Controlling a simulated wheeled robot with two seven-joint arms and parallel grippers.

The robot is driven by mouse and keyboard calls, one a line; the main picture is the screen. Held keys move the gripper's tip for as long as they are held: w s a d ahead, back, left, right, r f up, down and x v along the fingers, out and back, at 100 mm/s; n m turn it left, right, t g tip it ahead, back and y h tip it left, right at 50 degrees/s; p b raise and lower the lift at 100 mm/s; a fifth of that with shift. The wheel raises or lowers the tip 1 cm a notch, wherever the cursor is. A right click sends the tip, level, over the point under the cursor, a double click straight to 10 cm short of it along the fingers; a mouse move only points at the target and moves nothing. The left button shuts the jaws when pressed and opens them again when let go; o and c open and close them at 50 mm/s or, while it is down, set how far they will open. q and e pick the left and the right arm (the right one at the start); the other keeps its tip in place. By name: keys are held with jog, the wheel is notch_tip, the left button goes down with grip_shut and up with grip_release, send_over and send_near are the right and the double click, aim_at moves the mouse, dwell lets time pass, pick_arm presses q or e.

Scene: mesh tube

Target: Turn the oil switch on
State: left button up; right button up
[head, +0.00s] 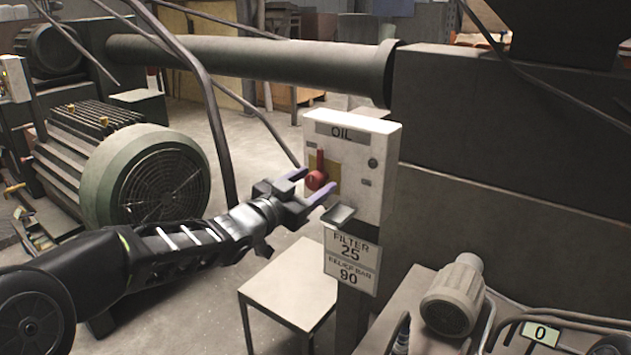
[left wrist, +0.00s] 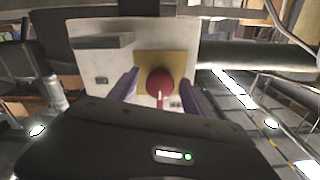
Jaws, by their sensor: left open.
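The oil switch is a red rotary knob with an upright handle (head: 318,176) on a yellow plate, on the front of a white box labelled OIL (head: 375,180). My left gripper (head: 313,187) is open in front of the box, its purple fingertips close to the knob. In the left wrist view the red knob (left wrist: 160,82) lies between the two fingers (left wrist: 159,90), with a gap visible on each side. The fingers do not appear closed on it. Whether the fingertips touch the box face cannot be told. My right gripper is not in view.
A sign reading FILTER 25 (head: 351,248) hangs below the box, under a small metal tray (head: 339,214). A large motor (head: 150,175) stands left, a thick pipe (head: 250,62) runs behind. A grey table (head: 290,285) stands below, a small motor (head: 453,296) lower right.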

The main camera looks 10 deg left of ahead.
pick_arm(q)
jog(key=shift+w+d, duration=0.25)
jog(key=shift+w, duration=0.3)
grip_shut()
